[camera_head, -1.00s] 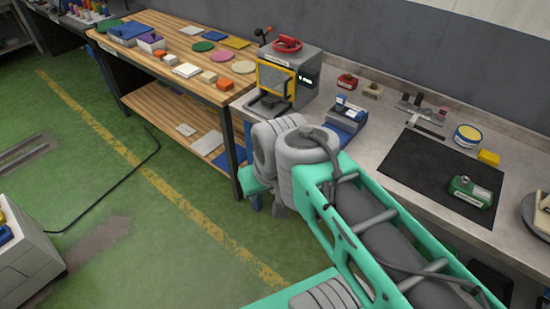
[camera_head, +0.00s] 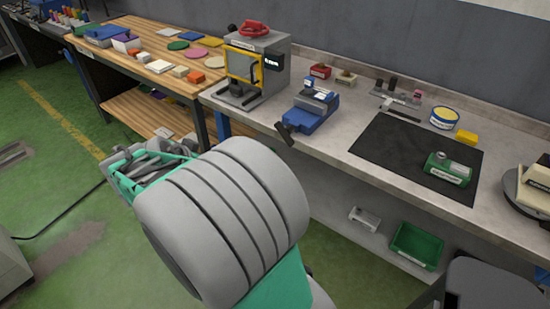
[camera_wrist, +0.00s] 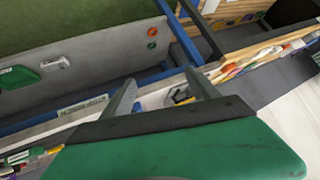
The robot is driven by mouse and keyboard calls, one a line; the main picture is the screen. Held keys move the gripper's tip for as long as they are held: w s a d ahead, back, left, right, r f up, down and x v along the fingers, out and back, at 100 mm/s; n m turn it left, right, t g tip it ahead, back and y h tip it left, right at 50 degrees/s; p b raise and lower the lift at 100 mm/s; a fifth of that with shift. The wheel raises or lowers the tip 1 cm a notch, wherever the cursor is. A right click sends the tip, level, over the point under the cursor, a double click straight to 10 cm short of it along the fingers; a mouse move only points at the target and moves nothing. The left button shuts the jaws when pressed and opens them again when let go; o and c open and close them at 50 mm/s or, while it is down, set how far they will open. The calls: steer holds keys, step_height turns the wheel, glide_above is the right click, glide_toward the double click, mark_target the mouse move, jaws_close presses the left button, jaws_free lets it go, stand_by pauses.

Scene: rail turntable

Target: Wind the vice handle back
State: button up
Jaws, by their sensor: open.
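In the head view I cannot make out my fingertips; my arm fills the lower middle.
A grey machine with a yellow-framed door (camera_head: 243,67) stands left of the vice. A black mat (camera_head: 405,150) with a green device (camera_head: 447,169) lies to the right. A green bin (camera_head: 415,244) sits on the shelf below. The green floor before the bench is mostly open.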

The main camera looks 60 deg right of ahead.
mark_target(282, 137)
steer(key=shift+o, duration=0.8)
steer(key=s+d+f+m+g+h+b, duration=0.2)
steer(key=s+d+f+m+h+b, duration=0.1)
steer(key=d+f, duration=0.4)
steer(key=s+d+m, duration=0.1)
steer(key=d+m, duration=0.1)
steer(key=d, duration=0.1)
steer(key=shift+s+g+h, duration=0.2)
steer(key=shift+g+h, duration=0.1)
steer(key=shift+h, duration=0.1)
steer(key=o, duration=0.4)
steer(key=s+d+m+g+h+b, duration=0.1)
steer(key=s+d+m, duration=0.1)
steer(key=s+d+m+g+h+b, duration=0.1)
steer(key=s+d+h+b, duration=0.1)
steer(key=d, duration=0.1)
steer(key=s+d+m+g+h+b, duration=0.1)
steer(key=s+d+m, duration=0.1)
steer(key=shift+s+d+m+h, duration=0.3)
steer(key=shift+h, duration=0.1)
steer(key=shift+o, duration=0.3)
steer(key=d, duration=0.2)
steer(key=s+d, duration=0.1)
steer(key=d, duration=0.1)
steer(key=d+p, duration=0.1)
steer(key=d, duration=0.1)
steer(key=shift+s+d+r, duration=0.15)
steer(key=shift+d+r, duration=0.15)
steer(key=shift+r, duration=0.1)
steer(key=shift+d, duration=0.5)
